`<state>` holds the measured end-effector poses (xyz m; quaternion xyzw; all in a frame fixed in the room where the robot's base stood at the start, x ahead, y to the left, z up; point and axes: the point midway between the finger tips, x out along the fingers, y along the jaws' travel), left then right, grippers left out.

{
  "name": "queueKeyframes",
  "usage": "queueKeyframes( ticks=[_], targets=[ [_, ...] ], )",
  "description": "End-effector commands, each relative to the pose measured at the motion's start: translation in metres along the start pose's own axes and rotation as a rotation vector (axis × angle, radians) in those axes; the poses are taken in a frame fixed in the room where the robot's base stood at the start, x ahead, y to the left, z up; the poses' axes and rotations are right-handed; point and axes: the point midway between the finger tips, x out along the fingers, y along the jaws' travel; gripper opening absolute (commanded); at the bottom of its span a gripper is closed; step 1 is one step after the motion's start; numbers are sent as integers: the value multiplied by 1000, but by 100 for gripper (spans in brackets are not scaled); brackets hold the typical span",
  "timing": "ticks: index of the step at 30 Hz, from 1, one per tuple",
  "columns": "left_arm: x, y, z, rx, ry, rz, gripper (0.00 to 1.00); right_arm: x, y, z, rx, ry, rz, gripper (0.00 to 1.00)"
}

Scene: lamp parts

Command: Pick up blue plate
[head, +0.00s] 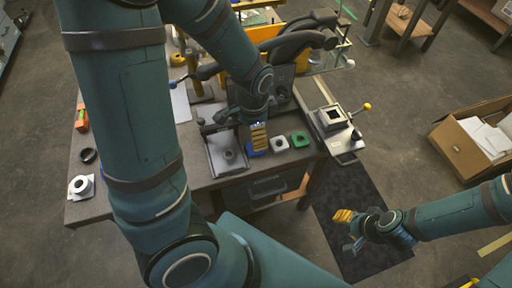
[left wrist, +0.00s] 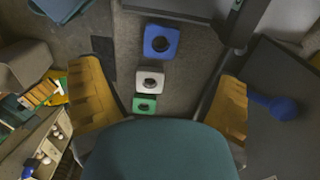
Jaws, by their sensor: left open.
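The blue plate (left wrist: 148,34), a rounded square with a dark centre hole, lies flat on the table, at the top of the left wrist view. In the head view it is mostly hidden behind my left gripper (head: 258,137). A white plate (head: 279,144) and a green plate (head: 300,139) lie in a row beside it; the white (left wrist: 151,70) and green (left wrist: 145,97) ones also show in the left wrist view. My left gripper (left wrist: 162,80) is open and empty, its yellow fingers spread wide, pointing down over the row. My right gripper (head: 346,228) is over the dark floor mat, away from the plates.
A grey metal fixture (head: 226,151) stands just left of the blue plate. A black press-like machine (head: 290,55) is behind. A vise-like device (head: 331,118) with a yellow-knobbed lever is to the right. A white round part (head: 81,187) lies at the table's left. An open cardboard box (head: 460,150) sits at right.

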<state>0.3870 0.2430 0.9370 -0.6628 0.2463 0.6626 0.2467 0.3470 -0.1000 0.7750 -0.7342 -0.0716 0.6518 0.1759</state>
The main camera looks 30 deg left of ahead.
Motion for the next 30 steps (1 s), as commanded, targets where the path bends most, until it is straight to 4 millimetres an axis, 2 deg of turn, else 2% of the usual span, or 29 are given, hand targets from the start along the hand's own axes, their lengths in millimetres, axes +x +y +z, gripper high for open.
queueKeyframes(
  ticks=[1,3,11,21,30],
  targets=[
    [13,0,1,-1,-5,2,89,5,2,1,-1,-2,0,47],
    [23,0,0,0,-4,2,89,8,3,3,-2,-5,-1,47],
    [40,0,0,-1,0,0,89,12,4,5,-4,-11,-1,47],
    [85,0,2,-2,-1,1,89,28,10,5,-6,-8,-1,47],
    [88,0,1,-1,1,-1,89,28,10,5,-6,-7,-1,47]
  ],
)
